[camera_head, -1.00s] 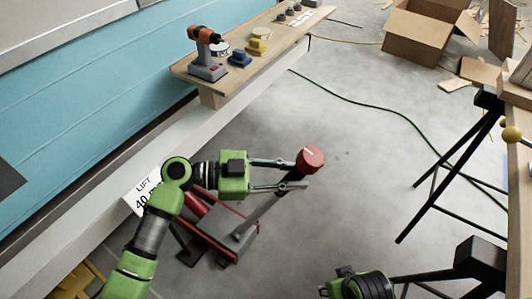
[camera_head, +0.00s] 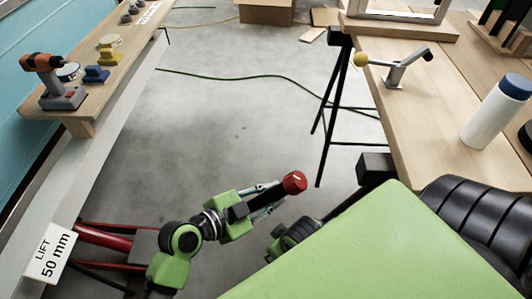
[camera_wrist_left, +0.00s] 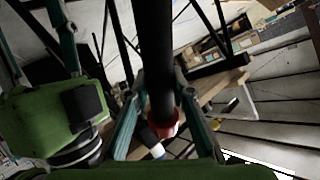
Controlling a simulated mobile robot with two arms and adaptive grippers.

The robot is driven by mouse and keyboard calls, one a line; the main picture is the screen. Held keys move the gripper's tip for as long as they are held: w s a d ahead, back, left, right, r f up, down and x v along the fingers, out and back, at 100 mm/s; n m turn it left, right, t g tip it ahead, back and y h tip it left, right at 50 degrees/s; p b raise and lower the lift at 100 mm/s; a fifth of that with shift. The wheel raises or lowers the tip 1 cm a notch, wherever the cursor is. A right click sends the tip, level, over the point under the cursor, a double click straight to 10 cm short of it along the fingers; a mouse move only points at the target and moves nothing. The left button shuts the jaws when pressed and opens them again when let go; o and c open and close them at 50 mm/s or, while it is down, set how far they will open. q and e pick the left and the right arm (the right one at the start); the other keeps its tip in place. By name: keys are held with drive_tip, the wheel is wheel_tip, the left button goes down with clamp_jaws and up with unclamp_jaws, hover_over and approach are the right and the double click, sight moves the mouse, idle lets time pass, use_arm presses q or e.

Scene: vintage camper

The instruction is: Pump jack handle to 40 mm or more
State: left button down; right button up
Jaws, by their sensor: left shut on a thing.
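The jack handle's red knob (camera_head: 294,182) sticks out past the fingertips of my left gripper (camera_head: 268,198). In the left wrist view the dark handle shaft (camera_wrist_left: 155,50) runs between the two fingers, with the red knob (camera_wrist_left: 166,124) at its end. My left gripper is shut on the handle. The red jack (camera_head: 105,240) shows in part at the lower left of the head view; my arm covers much of it. A white sign (camera_head: 50,255) reads "LIFT 50 mm". My right gripper (camera_wrist_left: 83,35) shows at the left of the wrist view, its fingers apart and empty.
A wooden shelf (camera_head: 115,65) with a drill (camera_head: 52,80) runs along the left. A workbench (camera_head: 420,130) on black trestle legs stands at the right, with a white bottle (camera_head: 497,112) on it. A cable (camera_head: 240,78) crosses the open floor.

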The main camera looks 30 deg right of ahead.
use_arm(q)
drive_tip(key=shift+s+d+f, duration=0.1)
drive_tip(key=shift+s+f, duration=0.25)
drive_tip(key=shift+f, duration=0.15)
drive_tip(key=c, duration=2)
unclamp_jaws()
drive_tip(key=shift+o, duration=1.4)
drive_tip(key=shift+d+f, duration=0.1)
drive_tip(key=shift+d, duration=0.2)
drive_tip(key=shift+w+a+r, duration=0.1)
drive_tip(key=shift+a+r, duration=0.1)
drive_tip(key=shift+r, duration=0.05)
drive_tip(key=v, duration=1.1)
drive_tip(key=shift+a+r, duration=0.25)
use_arm(e)
drive_tip(key=shift+w+d+f, duration=0.1)
drive_tip(key=shift+d+f, duration=0.05)
